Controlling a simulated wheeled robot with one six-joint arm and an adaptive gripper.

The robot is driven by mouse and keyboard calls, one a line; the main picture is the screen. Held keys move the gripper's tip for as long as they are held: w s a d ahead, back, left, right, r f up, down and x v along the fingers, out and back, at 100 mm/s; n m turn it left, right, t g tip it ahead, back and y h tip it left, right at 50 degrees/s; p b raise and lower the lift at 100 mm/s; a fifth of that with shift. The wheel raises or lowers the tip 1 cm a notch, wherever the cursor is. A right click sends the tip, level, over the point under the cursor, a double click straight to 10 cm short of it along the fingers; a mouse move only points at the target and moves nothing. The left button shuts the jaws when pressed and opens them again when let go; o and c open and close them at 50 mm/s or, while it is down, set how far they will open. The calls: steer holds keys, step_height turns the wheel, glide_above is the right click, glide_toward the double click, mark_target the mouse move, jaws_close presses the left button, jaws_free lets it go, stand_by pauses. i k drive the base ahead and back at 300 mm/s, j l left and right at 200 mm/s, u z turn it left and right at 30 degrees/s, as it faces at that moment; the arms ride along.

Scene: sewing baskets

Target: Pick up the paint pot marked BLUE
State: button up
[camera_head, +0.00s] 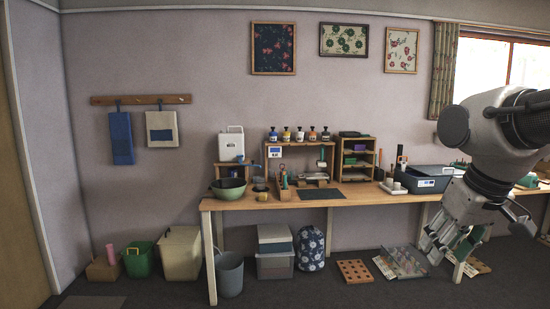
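A row of several small pots with dark tops stands on the top board of a wooden shelf unit (308,143) at the back of the table. The leftmost pot (273,134) looks dark blue, the one beside it (286,135) yellowish, and the one after that (299,135) pale with blue. The others look brownish and dark. Their markings are too small to read, so I cannot tell which says BLUE. My gripper (430,250) hangs at the right, pointing down, far from the pots. Its fingertips look apart, with nothing seen between them.
The long wooden table (345,199) carries a green bowl (229,188), a dark mat (322,193), a second shelf unit (357,158) and a grey-blue bin (425,180). Bins, boxes and a patterned bag (310,248) stand below. Floor in front is mostly clear.

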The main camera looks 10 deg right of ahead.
mark_target(273, 138)
steer(key=i, duration=2.35)
steer(key=l+z, duration=0.05)
